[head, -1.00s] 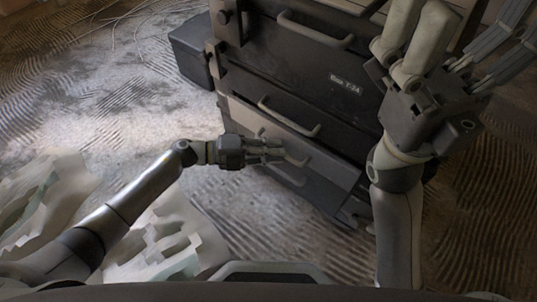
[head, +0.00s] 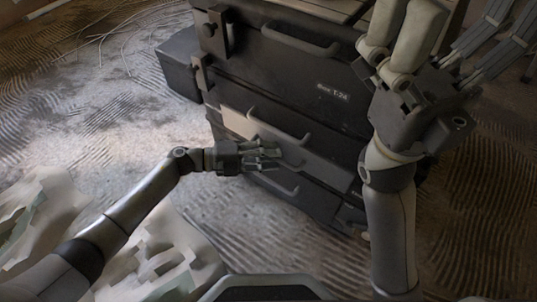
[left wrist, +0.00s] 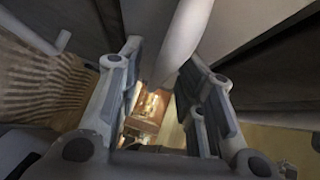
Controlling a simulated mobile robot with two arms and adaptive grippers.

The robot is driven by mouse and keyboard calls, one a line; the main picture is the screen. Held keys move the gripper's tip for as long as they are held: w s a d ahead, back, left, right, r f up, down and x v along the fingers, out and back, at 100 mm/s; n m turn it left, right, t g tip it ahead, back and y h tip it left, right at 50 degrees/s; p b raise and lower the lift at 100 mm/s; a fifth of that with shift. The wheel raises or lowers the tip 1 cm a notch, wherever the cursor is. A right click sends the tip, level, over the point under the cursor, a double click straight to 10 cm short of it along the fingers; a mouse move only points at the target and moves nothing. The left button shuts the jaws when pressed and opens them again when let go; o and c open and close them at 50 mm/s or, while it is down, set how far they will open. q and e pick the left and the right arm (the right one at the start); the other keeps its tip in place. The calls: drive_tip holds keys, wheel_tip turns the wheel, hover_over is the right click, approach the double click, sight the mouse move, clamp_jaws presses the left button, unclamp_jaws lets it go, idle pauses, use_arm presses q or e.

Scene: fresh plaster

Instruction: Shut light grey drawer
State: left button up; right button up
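The dark cabinet (head: 290,75) labelled Box T-24 stands on the floor ahead. The light grey drawer (head: 241,123) is low in it, its front paler than the dark fronts above; how far it sticks out is hard to judge. A bar handle (head: 285,139) runs across it. My left gripper (head: 265,156) is at this front, just below the handle in the picture, hiding part of the drawer. In the left wrist view its fingers (left wrist: 165,95) are apart, with a pale rounded bar (left wrist: 183,40) between them. My right gripper (head: 445,40) is raised at the right, fingers spread and empty.
Another handle (head: 271,186) shows lower on the cabinet, and one (head: 300,42) on its top drawer. A dark box (head: 178,66) stands at the cabinet's left. Pale crumpled sheets (head: 150,255) lie at the lower left. Thin wires (head: 110,25) lie at the back left.

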use_arm(q)
drive_tip(key=v, duration=1.2)
